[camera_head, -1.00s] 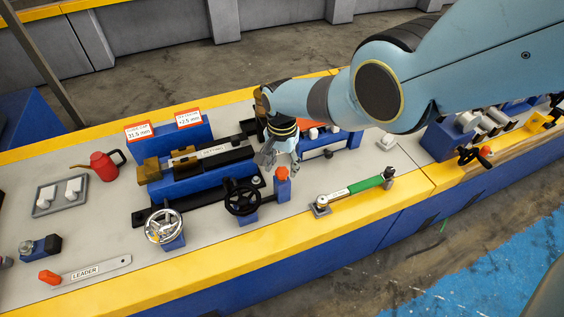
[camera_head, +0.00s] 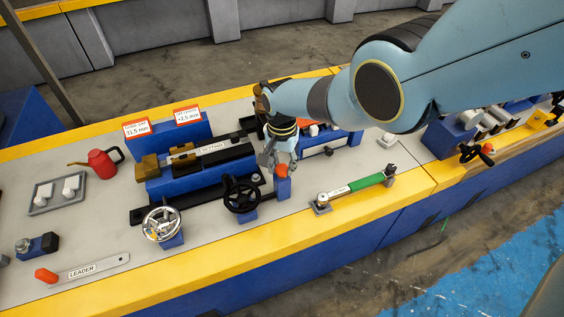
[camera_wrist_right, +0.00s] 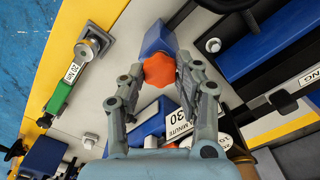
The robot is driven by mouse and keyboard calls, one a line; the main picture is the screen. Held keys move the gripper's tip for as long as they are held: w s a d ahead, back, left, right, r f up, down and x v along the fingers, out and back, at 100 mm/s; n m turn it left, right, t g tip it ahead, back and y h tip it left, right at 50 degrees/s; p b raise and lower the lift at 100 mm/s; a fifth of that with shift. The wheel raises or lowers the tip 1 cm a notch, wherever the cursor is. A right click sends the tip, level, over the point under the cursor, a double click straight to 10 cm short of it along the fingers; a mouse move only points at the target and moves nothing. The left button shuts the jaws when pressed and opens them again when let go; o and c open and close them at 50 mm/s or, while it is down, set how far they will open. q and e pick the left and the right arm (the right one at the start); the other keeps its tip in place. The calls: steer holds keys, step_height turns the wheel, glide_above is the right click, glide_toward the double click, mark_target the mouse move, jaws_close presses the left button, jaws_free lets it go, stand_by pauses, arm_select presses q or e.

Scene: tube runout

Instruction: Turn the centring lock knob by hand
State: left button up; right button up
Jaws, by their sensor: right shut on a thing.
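The orange lobed knob (camera_head: 282,171) sits on a small blue block, right of the black handwheel. It shows clearly in the right wrist view (camera_wrist_right: 159,70), between my fingers. My right gripper (camera_head: 280,158) reaches down to it from above and behind. In the right wrist view my right gripper (camera_wrist_right: 160,76) has one finger on each side of the knob and is shut on it. The finger on the right hides part of the knob's edge. My left gripper is not in view.
A black handwheel (camera_head: 241,195) and a chrome handwheel (camera_head: 161,225) stand left of the knob. A green-handled torque wrench (camera_head: 360,186) lies to its right. A red oil can (camera_head: 101,163), a grey tray (camera_head: 42,208) and a LEADER strip (camera_head: 100,266) lie farther left.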

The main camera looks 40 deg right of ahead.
steer(key=shift+n, duration=1)
steer(key=o, duration=1)
step_height(320, 180, up, 4)
steer(key=p, duration=0.4)
steer(key=shift+r, duration=1)
